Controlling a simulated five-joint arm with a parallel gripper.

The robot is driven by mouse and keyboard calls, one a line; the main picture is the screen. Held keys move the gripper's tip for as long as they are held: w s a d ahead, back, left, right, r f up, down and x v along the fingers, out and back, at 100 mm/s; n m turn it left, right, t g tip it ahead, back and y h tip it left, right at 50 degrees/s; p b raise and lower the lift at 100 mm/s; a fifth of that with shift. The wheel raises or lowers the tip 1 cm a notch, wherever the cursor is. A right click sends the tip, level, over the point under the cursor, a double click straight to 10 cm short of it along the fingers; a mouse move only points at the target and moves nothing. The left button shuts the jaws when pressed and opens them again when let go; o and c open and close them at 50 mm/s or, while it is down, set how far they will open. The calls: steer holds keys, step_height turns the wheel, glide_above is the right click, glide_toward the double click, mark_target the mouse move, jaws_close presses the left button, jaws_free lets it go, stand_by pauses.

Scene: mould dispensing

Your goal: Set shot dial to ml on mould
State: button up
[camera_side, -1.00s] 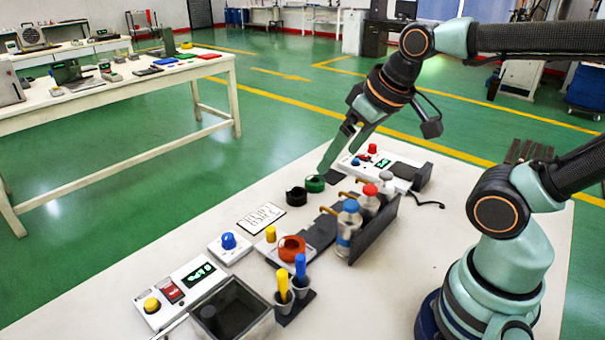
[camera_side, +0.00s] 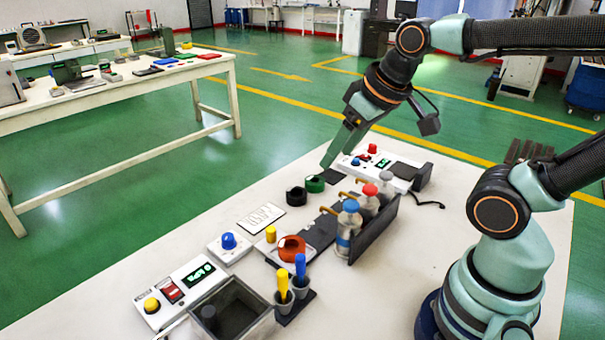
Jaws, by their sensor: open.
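My gripper (camera_side: 328,161) points down at the back of the white table, just above and right of the green ring-shaped mould (camera_side: 315,184). It is open with nothing seen between its fingers. A black ring-shaped mould (camera_side: 296,195) stands beside the green one. An orange ring-shaped mould (camera_side: 291,248) is nearer the front. A white box with a blue knob (camera_side: 229,241), which looks like a dial, stands at the left middle, well away from my gripper. Its marks are too small to read. A white card with dark markings (camera_side: 262,218) lies flat behind it; I cannot read it.
Bottles with blue, red and grey caps (camera_side: 350,222) stand in a dark rack. A display box with a yellow knob (camera_side: 151,305), a dark open bin (camera_side: 230,315) and blue and yellow-handled tools (camera_side: 283,283) are in front. A control box (camera_side: 384,160) is near my gripper.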

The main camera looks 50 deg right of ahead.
steer(key=w+a+r+m+g, duration=0.1)
steer(key=w+a+g, duration=0.15)
steer(key=w, duration=0.35)
steer(key=m+g, duration=0.3)
glide_above(228, 236)
step_height(228, 236, down, 12)
step_height(228, 236, down, 12)
steer(key=shift+r, duration=0.1)
steer(key=shift+c, duration=0.3)
jaws_close()
